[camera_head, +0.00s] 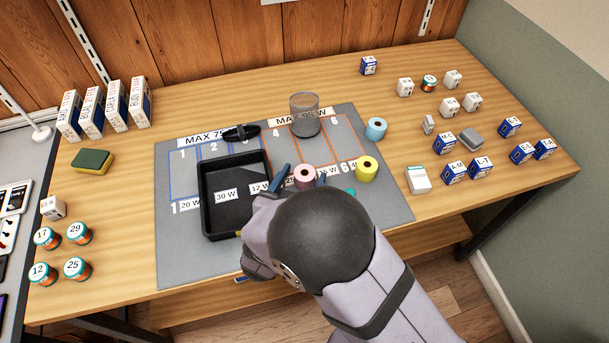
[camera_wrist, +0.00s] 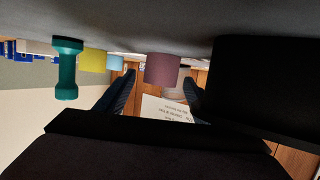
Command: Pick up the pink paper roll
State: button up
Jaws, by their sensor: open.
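The pink paper roll (camera_head: 304,175) stands upright on the grey mat (camera_head: 185,265), right of the black tray (camera_head: 207,207). In the wrist view, which looks upside down, the pink roll (camera_wrist: 162,68) shows between my two fingers. My gripper (camera_head: 301,181) is open and low over the mat, with one blue finger on each side of the roll as seen from the head. It also shows in the wrist view (camera_wrist: 159,78). I cannot tell whether the fingertips reach around the roll or stop just short. My arm hides part of the mat.
A yellow roll (camera_head: 366,170) and a blue roll (camera_head: 376,129) stand to the right. A teal object (camera_wrist: 66,70) stands close by, mostly hidden from the head. A clear glass (camera_head: 304,118) stands behind the pink roll. Several small boxes lie at the right.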

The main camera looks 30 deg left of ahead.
jog(key=shift+c, duration=0.3)
jog(key=c, duration=1.1)
jog(key=shift+r, duration=0.1)
